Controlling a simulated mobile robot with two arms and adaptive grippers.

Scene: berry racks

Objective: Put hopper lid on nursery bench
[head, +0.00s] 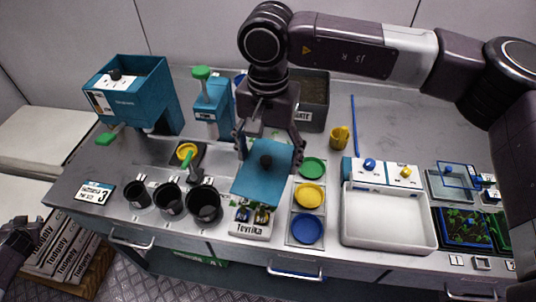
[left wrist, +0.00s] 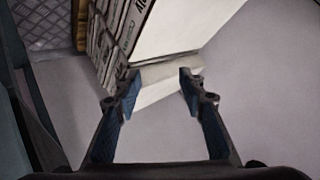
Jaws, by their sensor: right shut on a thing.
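The hopper lid (head: 258,187) is a flat teal square plate with a dark round knob. My right gripper (head: 270,150) is shut on it from above and holds it tilted over the front middle of the bench. Whether the lid touches anything below is hard to tell. The nursery bench (head: 120,165) is a long grey worktop. The teal hopper (head: 158,95) stands at its back left with an open top. My left gripper (head: 22,235) is at the far left, off the bench's edge; in the left wrist view, the left gripper (left wrist: 160,82) is open and empty.
Black cups (head: 204,208) stand left of the lid, and a Tevrika packet (head: 250,224) lies just below it. A tray of coloured dishes (head: 305,212) and a white bin (head: 388,218) are to the right. Stacked bags (head: 65,245) sit beside the bench.

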